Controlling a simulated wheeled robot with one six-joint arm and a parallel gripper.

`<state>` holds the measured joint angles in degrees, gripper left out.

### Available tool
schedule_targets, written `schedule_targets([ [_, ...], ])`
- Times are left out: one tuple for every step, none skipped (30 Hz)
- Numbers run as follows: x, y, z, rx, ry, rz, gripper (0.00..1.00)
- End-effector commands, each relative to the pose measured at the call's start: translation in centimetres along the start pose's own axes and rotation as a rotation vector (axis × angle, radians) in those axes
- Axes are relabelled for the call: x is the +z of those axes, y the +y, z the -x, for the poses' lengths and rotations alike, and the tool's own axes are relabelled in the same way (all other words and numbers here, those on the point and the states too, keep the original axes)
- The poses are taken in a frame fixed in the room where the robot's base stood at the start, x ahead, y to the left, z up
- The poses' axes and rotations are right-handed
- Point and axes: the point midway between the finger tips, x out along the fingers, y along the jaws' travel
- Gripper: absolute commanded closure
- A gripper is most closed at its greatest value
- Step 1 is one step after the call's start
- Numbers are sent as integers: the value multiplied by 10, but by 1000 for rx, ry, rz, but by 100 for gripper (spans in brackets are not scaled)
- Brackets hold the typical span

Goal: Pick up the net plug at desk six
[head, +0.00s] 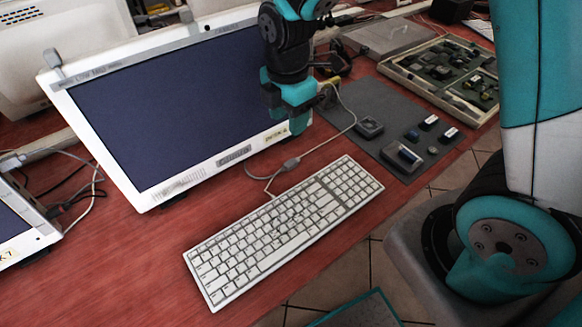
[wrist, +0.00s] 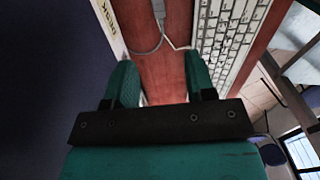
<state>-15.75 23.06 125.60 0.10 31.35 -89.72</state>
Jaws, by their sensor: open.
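My gripper (head: 297,120) is open and points down in front of the right part of a white monitor (head: 111,150). In the wrist view its two fingers (wrist: 160,82) stand apart with only red desk between them. A yellow label, seemingly a desk label, shows on the monitor's lower frame (head: 277,136). A thin grey cable runs down the desk beside the keyboard, with a grey connector-like piece (head: 291,164) on it. That piece also shows at the top of the wrist view (wrist: 158,8). I cannot tell if it is the net plug. A small yellowish piece (head: 328,96) is partly hidden behind my gripper.
A white keyboard (head: 285,228) lies in front of the monitor. A dark mat (head: 385,100) with several small parts and an open parts case (head: 395,70) are at the right. Another screen (head: 15,225) with cables stands left. Red desk is clear left of the keyboard.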

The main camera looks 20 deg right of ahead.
Motion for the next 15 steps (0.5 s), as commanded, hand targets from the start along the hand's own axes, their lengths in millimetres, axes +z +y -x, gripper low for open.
schedule_targets([
  [0, -1, -14, -6, 0, 0, 50],
  [0, -1, -21, -7, 0, 0, 50],
  [0, -1, -30, -7, 1, -1, 50],
  [0, -1, -37, -6, 1, -1, 50],
  [0, -1, -44, -6, 1, -1, 50],
  [0, -1, -52, -6, 1, -1, 50],
  [0, -1, -58, -5, 1, -1, 50],
  [0, -1, -63, -6, 1, -1, 50],
  [0, -1, -69, -4, 1, -1, 50],
  [0, -1, -72, -4, 1, -1, 50],
  [0, -1, -75, -3, 1, -1, 50],
  [-1, 0, -78, -2, 1, -1, 50],
  [-1, 0, -80, -1, 1, -2, 50],
  [-1, 0, -81, -1, 1, -2, 50],
  [-1, 0, -83, -1, 1, -2, 50],
])
